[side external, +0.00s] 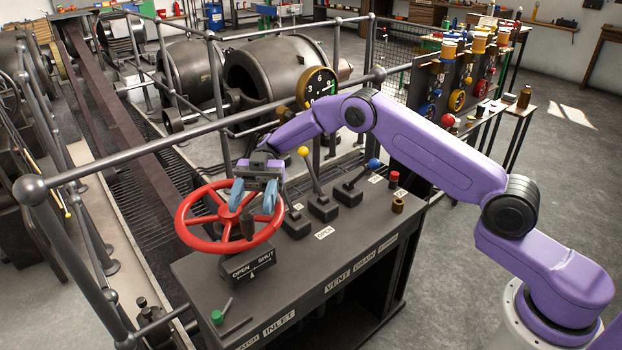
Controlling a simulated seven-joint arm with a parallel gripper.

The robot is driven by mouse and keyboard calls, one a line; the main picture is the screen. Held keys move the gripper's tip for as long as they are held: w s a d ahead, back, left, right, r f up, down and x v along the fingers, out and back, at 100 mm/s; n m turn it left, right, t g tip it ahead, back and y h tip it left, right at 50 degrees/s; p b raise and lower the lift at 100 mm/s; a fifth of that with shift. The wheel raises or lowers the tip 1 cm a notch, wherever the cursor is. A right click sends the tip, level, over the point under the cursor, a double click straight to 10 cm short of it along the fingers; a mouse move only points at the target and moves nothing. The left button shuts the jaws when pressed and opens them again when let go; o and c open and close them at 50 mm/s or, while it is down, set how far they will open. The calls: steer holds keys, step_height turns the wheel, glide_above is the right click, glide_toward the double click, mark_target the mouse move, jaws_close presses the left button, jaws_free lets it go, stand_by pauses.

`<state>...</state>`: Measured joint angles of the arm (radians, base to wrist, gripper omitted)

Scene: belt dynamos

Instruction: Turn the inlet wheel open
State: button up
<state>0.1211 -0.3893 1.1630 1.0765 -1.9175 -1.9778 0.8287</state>
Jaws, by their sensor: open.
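The red inlet wheel (190,238) is a spoked handwheel at the left end of the dark control bench. A sign block (252,264) below its near side reads OPEN and SHUT with a small arrow mark. My gripper (253,205) is over the right half of the wheel, pointing down. Its two blue fingers are spread apart, with nothing seen held between them. The fingertips are near the hub and spokes; I cannot tell whether they touch the wheel. The gripper hides part of the wheel's far rim.
Levers with a yellow knob (303,151) and a blue knob (374,163) stand right of the wheel. A green-ended handle (217,317) is at the bench's near corner. A gauge (317,88) and dark railing (120,148) stand behind. The bench (345,262) has bare space in front.

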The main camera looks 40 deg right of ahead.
steer(key=s+d+r, duration=0.5)
steer(key=s+r, duration=0.3)
steer(key=s, duration=0.3)
steer(key=shift+d, duration=0.35)
